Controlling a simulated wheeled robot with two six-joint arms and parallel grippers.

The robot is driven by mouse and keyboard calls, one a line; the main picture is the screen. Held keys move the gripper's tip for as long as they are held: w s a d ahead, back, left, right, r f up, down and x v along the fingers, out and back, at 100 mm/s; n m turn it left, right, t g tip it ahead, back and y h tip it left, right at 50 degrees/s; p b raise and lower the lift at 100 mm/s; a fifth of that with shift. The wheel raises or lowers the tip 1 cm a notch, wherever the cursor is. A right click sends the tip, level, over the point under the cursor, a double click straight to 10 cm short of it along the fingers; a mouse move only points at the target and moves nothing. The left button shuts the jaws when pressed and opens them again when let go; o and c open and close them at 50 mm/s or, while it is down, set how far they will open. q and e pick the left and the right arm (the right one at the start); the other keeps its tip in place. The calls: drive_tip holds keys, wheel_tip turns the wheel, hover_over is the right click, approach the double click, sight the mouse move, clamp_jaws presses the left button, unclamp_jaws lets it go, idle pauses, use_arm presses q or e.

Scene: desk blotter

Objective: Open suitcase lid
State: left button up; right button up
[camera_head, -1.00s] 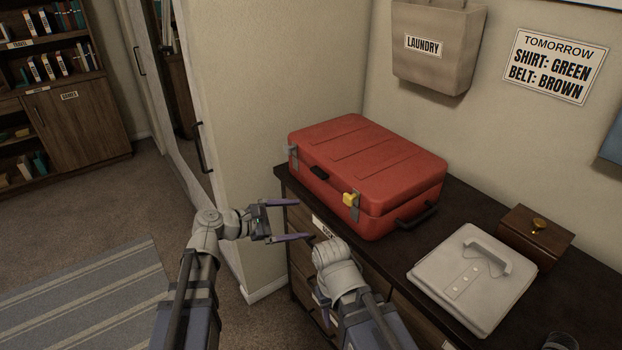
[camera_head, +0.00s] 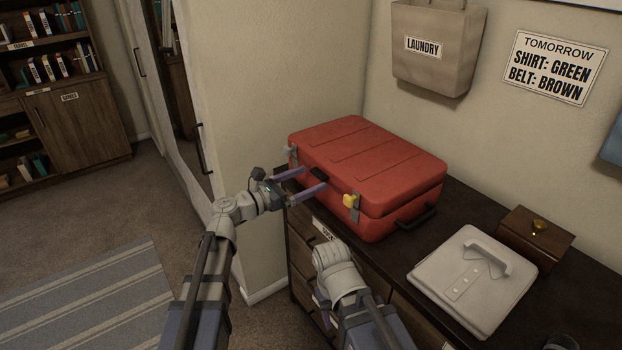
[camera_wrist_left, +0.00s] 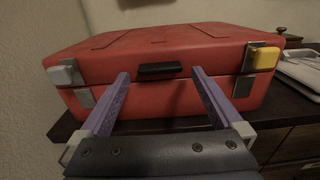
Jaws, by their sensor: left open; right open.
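The red suitcase (camera_head: 368,180) lies flat on the dark dresser top with its lid (camera_head: 365,148) shut. A dark front grip (camera_head: 320,173) sits at the middle of the lid's front edge, also in the left wrist view (camera_wrist_left: 160,71). A yellow latch (camera_head: 350,201) is right of it and a pale grey latch (camera_head: 291,152) left; I cannot tell whether they are fastened. My left gripper (camera_head: 315,177) is open and empty, its purple fingers pointing at the suitcase front on either side of the grip. My right gripper (camera_head: 320,295) is low by the drawers, mostly hidden by its wrist.
A folded light shirt (camera_head: 470,290) and a wooden box (camera_head: 536,238) with a gold knob are on the dresser top (camera_head: 400,258), right of the suitcase. A wall (camera_head: 265,120) stands close on the left. A laundry bag (camera_head: 430,50) hangs above, behind the suitcase.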

use_arm(q)
drive_tip(key=shift+x, duration=0.8)
drive_tip(key=shift+c, duration=0.2)
clamp_jaws()
